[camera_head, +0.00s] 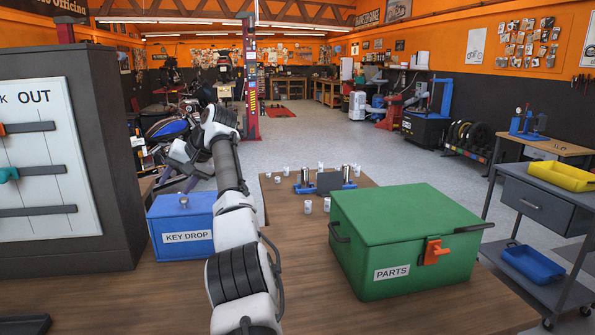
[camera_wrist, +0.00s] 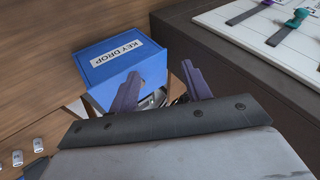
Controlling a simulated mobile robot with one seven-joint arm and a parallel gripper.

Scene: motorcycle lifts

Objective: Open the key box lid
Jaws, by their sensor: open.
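The key box (camera_head: 182,230) is a blue box labelled KEY DROP, standing on the wooden bench left of my arm. Its lid looks closed, with a small round metal knob (camera_head: 184,201) on top. In the wrist view the blue box (camera_wrist: 100,78) is just ahead of my gripper (camera_wrist: 161,70). The two purple-grey fingers are spread apart, with nothing clearly held. The left finger overlaps the box's edge in the picture; I cannot tell whether it touches. A shiny part shows between the fingers, too small to identify. In the head view my gripper's white body is behind and above the box.
A dark cabinet with a lock-out board (camera_head: 37,160) stands close on the left of the box. A green PARTS box (camera_head: 405,235) with an orange latch is on the right. Small white cylinders (camera_head: 308,207) stand beyond. Bare bench lies in front.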

